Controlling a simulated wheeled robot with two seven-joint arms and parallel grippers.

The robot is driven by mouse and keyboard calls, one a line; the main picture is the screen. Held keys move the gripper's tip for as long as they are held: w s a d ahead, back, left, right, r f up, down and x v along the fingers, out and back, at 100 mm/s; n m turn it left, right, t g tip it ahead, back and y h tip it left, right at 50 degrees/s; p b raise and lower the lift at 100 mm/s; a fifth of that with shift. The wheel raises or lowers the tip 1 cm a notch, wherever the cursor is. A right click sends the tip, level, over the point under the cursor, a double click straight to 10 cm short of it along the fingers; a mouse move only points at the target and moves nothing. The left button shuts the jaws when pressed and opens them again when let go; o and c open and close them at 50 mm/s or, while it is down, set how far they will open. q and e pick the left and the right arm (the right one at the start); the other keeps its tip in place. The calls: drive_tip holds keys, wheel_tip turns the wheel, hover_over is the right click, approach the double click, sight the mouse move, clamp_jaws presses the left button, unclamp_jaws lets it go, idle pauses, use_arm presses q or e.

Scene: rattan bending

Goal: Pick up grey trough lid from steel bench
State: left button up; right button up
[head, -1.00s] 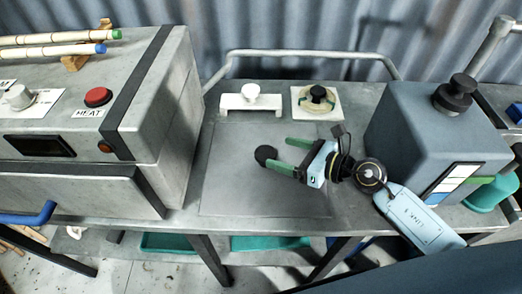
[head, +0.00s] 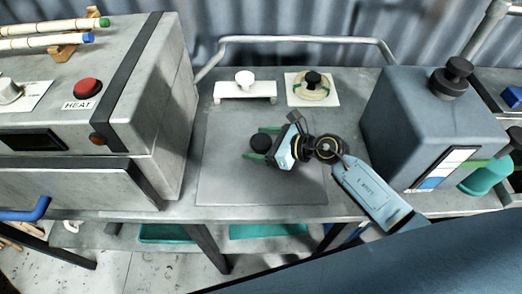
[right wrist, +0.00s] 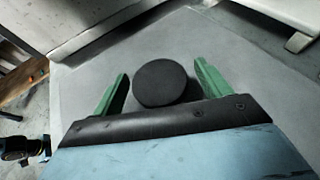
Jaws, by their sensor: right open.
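The grey trough lid (head: 225,182) is a flat rectangular plate lying on the steel bench (head: 345,208). A round black knob (head: 261,143) stands on it. My right gripper (head: 254,142) is open, with its two green fingers on either side of the knob. In the right wrist view the knob (right wrist: 160,84) sits between the open fingers (right wrist: 161,69), with a gap visible on each side. The lid (right wrist: 230,60) spreads out flat below them. My left gripper is not in view.
A grey heater box with a red button (head: 87,88) stands left of the lid. A blue-grey box (head: 425,130) with a black knob stands right. Behind the lid are a white stand (head: 245,88) and a white square with a ring and black knob (head: 313,88). A rail (head: 310,40) runs behind.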

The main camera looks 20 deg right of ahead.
drive_tip(key=c, duration=1.3)
drive_tip(key=shift+r, duration=0.15)
drive_tip(key=shift+c, duration=0.9)
